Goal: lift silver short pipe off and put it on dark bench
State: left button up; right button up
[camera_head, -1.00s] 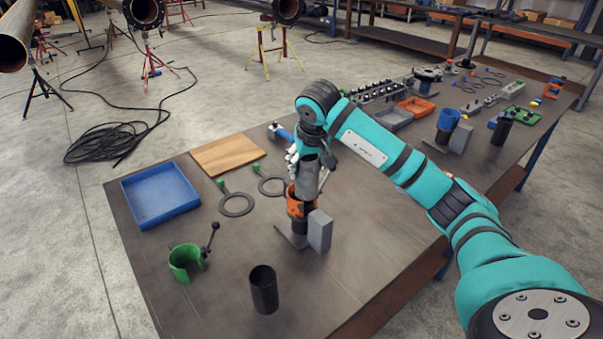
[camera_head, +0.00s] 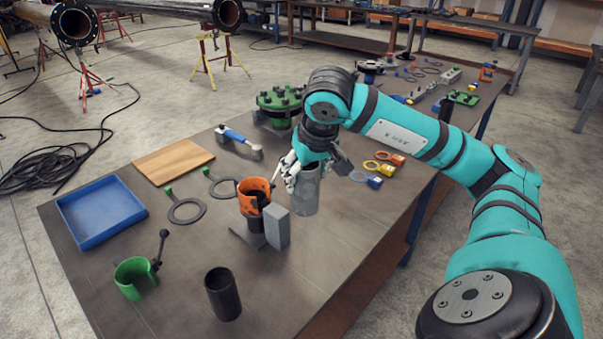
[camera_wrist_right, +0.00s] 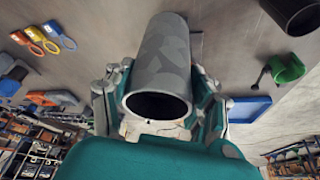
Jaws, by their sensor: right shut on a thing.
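The silver short pipe (camera_head: 306,190) stands upright at the dark bench (camera_head: 330,245), just right of the orange clamp stand; I cannot tell whether its lower end touches the top. My right gripper (camera_head: 303,172) is shut on its upper part. In the right wrist view the pipe (camera_wrist_right: 163,70) fills the middle, its open end towards the camera, between the fingers (camera_wrist_right: 160,100) on both sides. The orange clamp (camera_head: 254,196) sits on a dark stub with a grey block (camera_head: 277,227) beside it, and no silver pipe is in it. My left gripper is not in view.
A dark pipe (camera_head: 223,294) and a green clamp (camera_head: 136,278) stand at the front left. A blue tray (camera_head: 100,212), wooden board (camera_head: 173,160) and gasket rings lie behind them. A green flange (camera_head: 281,105) stands behind my gripper. Bare bench top lies right of the pipe.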

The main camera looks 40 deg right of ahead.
jog(key=shift+r, duration=0.1)
jog(key=shift+r+p, duration=2.3)
jog(key=shift+r, duration=0.2)
jog(key=shift+f, duration=0.1)
